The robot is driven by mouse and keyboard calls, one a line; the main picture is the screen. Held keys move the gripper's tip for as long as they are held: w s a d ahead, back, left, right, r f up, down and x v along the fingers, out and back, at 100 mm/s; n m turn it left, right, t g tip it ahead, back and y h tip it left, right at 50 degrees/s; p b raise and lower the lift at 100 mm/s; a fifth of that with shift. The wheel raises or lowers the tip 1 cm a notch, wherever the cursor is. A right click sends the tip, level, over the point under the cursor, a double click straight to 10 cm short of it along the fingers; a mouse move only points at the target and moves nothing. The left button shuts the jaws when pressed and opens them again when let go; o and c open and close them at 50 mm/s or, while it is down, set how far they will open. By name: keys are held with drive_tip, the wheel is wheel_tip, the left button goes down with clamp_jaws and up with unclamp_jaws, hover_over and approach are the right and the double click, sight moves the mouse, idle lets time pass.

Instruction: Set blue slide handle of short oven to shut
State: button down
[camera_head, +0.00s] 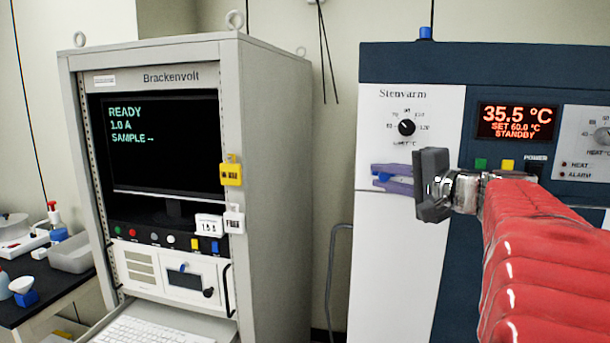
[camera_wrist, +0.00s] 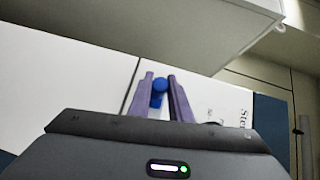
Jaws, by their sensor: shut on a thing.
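The oven (camera_head: 405,245) marked Stenvarm has a white front panel and a dark blue body, at the right of the head view. My gripper (camera_head: 381,178) has purple fingers and reaches in front of the white panel, below the black dial. In the wrist view, my gripper (camera_wrist: 160,82) has its two fingers on either side of the blue slide handle (camera_wrist: 158,88), closed on it. The handle shows a round blue end and a blue part below it. In the head view the fingers mostly hide it. How far the slide is set cannot be told.
The oven display (camera_head: 517,122) reads 35.5 °C, standby. A blue cap (camera_head: 425,33) sits on the oven's top. A tall grey Brackenvolt cabinet (camera_head: 277,180) stands to the left, with a gap between it and the oven. A bench with small containers is at far left.

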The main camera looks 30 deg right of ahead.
drive_tip(key=c, duration=1.9)
unclamp_jaws()
drive_tip(key=shift+w+a+f, duration=0.2)
drive_tip(key=shift+a+f, duration=0.05)
drive_tip(key=shift+o, duration=1.4)
drive_tip(key=shift+d+r, duration=0.1)
drive_tip(key=shift+r, duration=0.05)
drive_tip(key=shift+s, duration=0.2)
drive_tip(key=s+r, duration=0.1)
drive_tip(key=s, duration=1.2)
drive_tip(key=shift+s+d+r, duration=0.2)
drive_tip(key=shift+s, duration=0.05)
